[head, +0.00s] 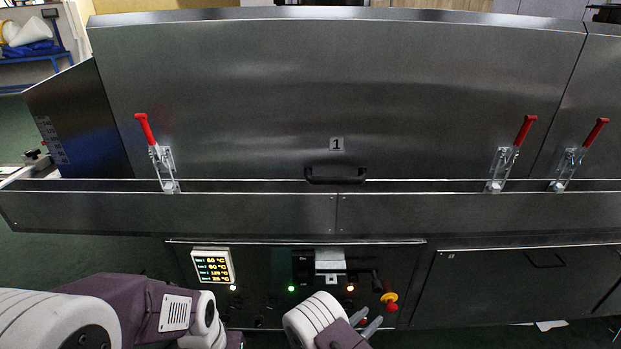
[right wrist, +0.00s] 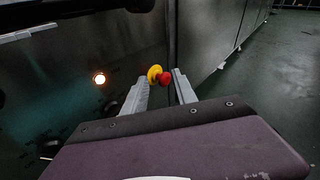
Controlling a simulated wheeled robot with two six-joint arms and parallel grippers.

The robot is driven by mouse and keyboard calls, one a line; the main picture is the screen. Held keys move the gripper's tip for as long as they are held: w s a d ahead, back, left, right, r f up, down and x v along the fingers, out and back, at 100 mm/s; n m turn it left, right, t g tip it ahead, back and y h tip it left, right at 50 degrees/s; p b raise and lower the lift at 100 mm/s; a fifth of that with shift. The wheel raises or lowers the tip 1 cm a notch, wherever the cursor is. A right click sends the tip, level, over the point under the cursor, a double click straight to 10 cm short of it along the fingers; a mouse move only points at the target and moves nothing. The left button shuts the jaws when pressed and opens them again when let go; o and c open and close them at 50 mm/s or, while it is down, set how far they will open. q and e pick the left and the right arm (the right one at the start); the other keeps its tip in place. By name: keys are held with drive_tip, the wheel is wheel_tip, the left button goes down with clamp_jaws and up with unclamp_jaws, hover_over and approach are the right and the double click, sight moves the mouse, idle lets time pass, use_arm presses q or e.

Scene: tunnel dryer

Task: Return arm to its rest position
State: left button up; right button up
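My right gripper (head: 367,322) is low in the middle of the head view, in front of the dryer's control panel (head: 270,310). In the right wrist view its two fingers (right wrist: 160,86) stand apart with nothing held between them. The red and yellow emergency stop knob (head: 389,298) is just up and right of the fingers in the head view. It shows beyond the fingertips in the right wrist view (right wrist: 160,76). My left arm (head: 140,308) reaches in from the lower left; its gripper is out of view.
The panel carries a lit display (head: 212,266) and small lamps. Above it is a large metal door marked 1 with a black handle (head: 336,174) and red-handled clamps (head: 162,158). Open floor (right wrist: 265,75) lies on the right in the right wrist view.

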drive_tip(key=s+d+r+m+g+h, duration=0.1)
drive_tip(key=s+d+r+m+g, duration=0.3)
drive_tip(key=s+d+m+g, duration=0.15)
drive_tip(key=s+r+m+g+y+p, duration=0.1)
drive_tip(key=s+r+m+g+y, duration=0.25)
drive_tip(key=s+m, duration=0.4)
drive_tip(key=s+r+m+g+y, duration=0.2)
drive_tip(key=s+m+g+y, duration=0.35)
drive_tip(key=m, duration=0.25)
drive_tip(key=a+r+m+t+y+p, duration=0.2)
drive_tip(key=r+m+p, duration=0.1)
drive_tip(key=r+p, duration=1.6)
drive_tip(key=a+r+m+t+y+p, duration=0.1)
drive_tip(key=r+m+p, duration=0.3)
drive_tip(key=r+p, duration=1.5)
wheel_tip(320, 180, up, 5)
drive_tip(key=shift+a+f+m+t+y, duration=0.15)
drive_tip(key=shift+a+m+t+y, duration=0.2)
drive_tip(key=shift+a+t, duration=0.35)
